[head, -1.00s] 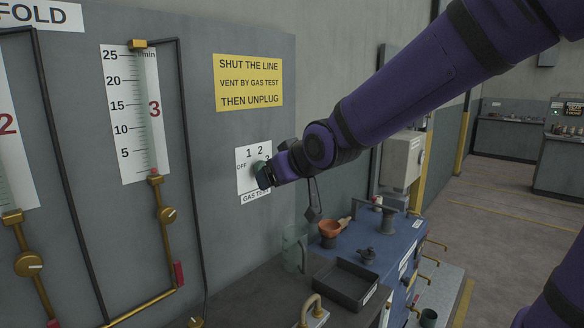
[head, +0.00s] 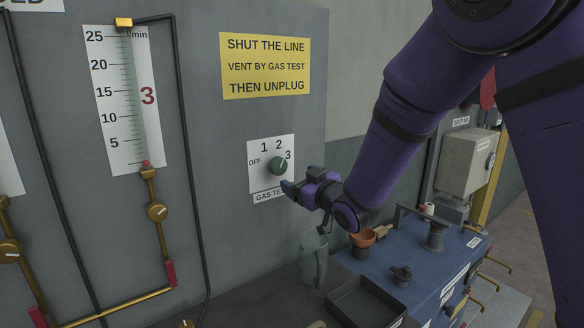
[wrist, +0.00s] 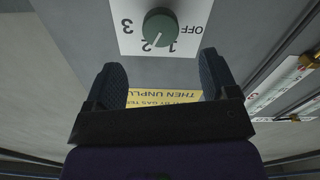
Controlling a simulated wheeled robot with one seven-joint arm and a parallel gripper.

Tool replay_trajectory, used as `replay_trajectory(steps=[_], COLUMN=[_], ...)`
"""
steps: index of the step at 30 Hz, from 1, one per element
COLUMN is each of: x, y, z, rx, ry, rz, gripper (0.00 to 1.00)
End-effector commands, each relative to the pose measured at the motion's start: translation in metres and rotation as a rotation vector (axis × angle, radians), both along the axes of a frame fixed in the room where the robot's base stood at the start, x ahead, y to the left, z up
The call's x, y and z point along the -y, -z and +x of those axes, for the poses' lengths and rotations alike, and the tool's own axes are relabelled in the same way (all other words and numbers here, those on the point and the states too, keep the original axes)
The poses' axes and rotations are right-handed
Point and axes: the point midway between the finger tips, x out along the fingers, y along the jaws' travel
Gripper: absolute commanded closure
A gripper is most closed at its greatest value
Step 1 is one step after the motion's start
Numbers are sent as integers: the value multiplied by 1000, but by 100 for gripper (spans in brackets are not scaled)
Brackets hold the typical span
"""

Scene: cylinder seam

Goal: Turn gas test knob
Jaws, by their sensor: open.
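The green gas test knob (head: 278,166) sits on a white dial plate (head: 257,180) marked OFF, 1, 2, 3 on the grey panel.
A yellow sign (head: 265,66) is above the dial. A flow gauge (head: 125,100) with brass valve and piping is to the left.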

Motion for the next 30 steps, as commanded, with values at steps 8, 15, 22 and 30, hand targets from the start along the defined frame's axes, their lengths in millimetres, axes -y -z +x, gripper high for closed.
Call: replay_trajectory(steps=[8,15,22,30], x=[-24,-45,-55,-57], y=[0,0,-1,-1], z=[35,67,83,85], rx=[1,0,0,-1], ry=[0,1,2,2], rz=[-2,-1,0,1], gripper=[20,20,20,20])
